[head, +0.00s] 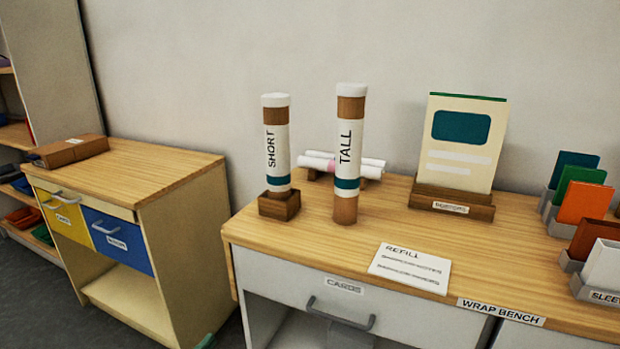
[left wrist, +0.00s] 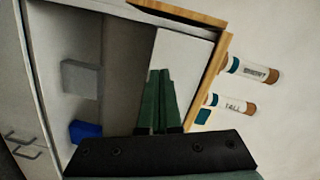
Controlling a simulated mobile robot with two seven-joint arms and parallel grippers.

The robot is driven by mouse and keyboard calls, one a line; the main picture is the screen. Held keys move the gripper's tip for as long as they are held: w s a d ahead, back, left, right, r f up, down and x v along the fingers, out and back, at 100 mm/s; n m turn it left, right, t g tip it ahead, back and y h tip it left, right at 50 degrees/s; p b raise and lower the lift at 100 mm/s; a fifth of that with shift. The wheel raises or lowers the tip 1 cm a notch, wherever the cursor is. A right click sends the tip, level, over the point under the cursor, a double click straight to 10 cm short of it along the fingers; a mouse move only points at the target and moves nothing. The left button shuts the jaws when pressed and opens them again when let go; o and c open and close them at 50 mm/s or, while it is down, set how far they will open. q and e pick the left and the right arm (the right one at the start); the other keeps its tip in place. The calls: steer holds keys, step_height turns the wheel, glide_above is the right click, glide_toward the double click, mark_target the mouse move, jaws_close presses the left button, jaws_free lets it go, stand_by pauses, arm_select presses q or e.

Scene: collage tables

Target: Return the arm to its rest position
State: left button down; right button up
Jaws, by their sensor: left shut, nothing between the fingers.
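My left gripper shows in the left wrist view (left wrist: 158,100) as two dark green fingers, shut together with nothing between them. In the head view only a small green tip of it (head: 206,341) shows at the bottom edge, low in front of the gap between the two tables. It is apart from the tabletop things. My right gripper is not in view.
The wrap bench (head: 520,285) bears a SHORT tube (head: 276,150) in a wooden base, a TALL tube (head: 347,150), a refill card (head: 410,268) and an upright card (head: 460,140). A wooden cabinet (head: 150,165) stands left. Floor shows between them.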

arm_select(q)
steer(key=s+d+f+n+g+y, duration=0.1)
steer(key=s+d+f+n+g, duration=0.2)
steer(key=s+d+f+n, duration=0.5)
steer(key=s+d+f+n+g, duration=0.2)
steer(key=s+f+n+g, duration=0.3)
steer(key=s, duration=0.7)
steer(key=s+a+r+n+t+y+p, duration=0.1)
steer(key=s+a+r+n+p, duration=0.1)
steer(key=r+p, duration=0.9)
steer(key=s+p, duration=0.1)
steer(key=p, duration=0.2)
steer(key=shift+s+a, duration=0.2)
steer(key=shift+s, duration=0.1)
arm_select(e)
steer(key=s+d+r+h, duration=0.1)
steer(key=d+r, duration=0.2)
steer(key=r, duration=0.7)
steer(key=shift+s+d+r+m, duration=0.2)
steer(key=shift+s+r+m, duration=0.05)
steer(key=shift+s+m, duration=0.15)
